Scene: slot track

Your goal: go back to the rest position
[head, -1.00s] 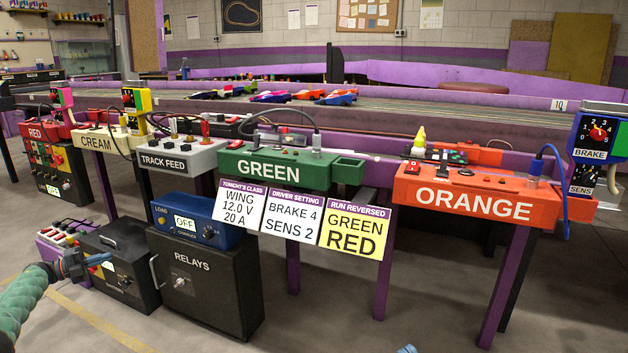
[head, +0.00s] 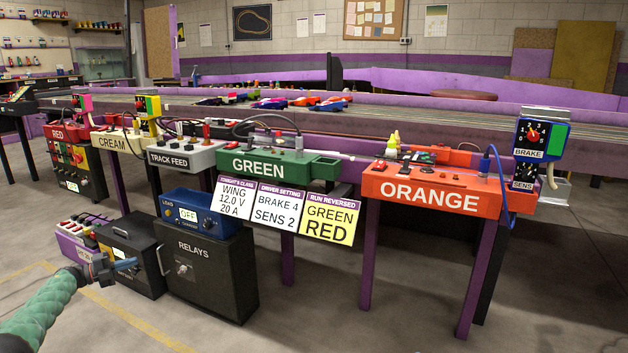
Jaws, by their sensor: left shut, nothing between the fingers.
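My left gripper (head: 120,266) is at the lower left of the head view, at the end of my green-sleeved arm. Its fingers are shut with nothing between them. It appears in front of the black box beside the relays box, apart from the driver stations. My right gripper is not in the view.
The green station (head: 269,169) and orange station (head: 432,189) stand along the track's near side. The black relays box (head: 206,274) is on the floor with a blue charger (head: 200,214) on top. Purple legs (head: 369,255) hold up the stations. Floor at the lower right is clear.

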